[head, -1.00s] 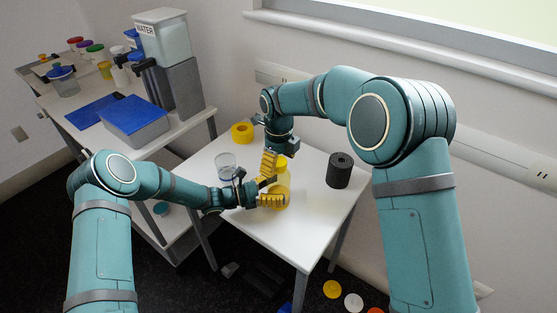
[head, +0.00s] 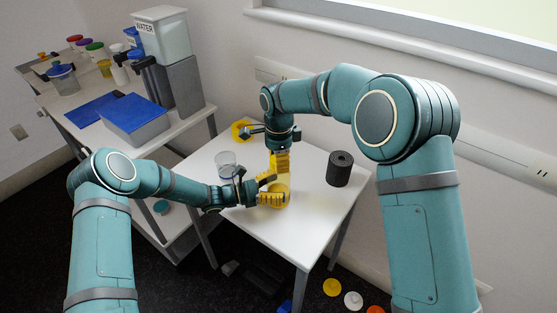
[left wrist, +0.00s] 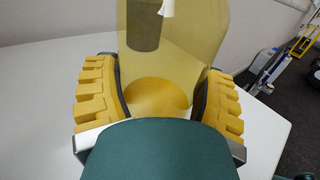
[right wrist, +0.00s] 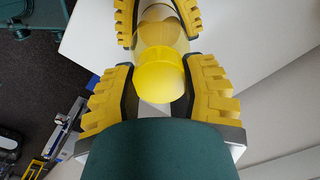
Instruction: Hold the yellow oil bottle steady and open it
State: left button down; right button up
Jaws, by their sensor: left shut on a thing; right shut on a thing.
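The translucent yellow oil bottle (head: 284,189) stands upright near the middle of the small white table. My left gripper (head: 275,196) is shut around its body from the left; the left wrist view shows the bottle (left wrist: 165,75) between both yellow fingers. My right gripper (head: 280,165) points down from above, shut on the bottle's yellow cap. In the right wrist view the cap (right wrist: 160,75) sits between its fingers, in line with the bottle. The right fingers hide the cap in the head view. I cannot tell whether the cap has loosened.
On the small table (head: 262,230), a clear cup (head: 226,160) stands left of the bottle, a dark cylinder (head: 339,169) to the right, and a yellow ring (head: 240,131) behind. A side table at left holds a blue-topped box (head: 134,117) and a water tank (head: 163,38). Discs lie on the floor.

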jog(key=n, duration=0.3)
jog(key=shift+n, duration=0.4)
jog(key=n, duration=0.3)
jog(key=shift+n, duration=0.4)
jog(key=n, duration=0.7)
jog(key=shift+n, duration=0.3)
jog(key=n, duration=0.3)
jog(key=shift+n, duration=0.4)
jog(key=n, duration=0.9)
jog(key=shift+n, duration=0.3)
jog(key=n, duration=0.3)
jog(key=shift+n, duration=0.3)
jog(key=n, duration=0.5)
jog(key=shift+r+n, duration=0.1)
jog(key=shift+n, duration=0.3)
jog(key=n, duration=0.3)
jog(key=shift+n, duration=0.4)
jog(key=n, duration=0.5)
jog(key=shift+n, duration=0.3)
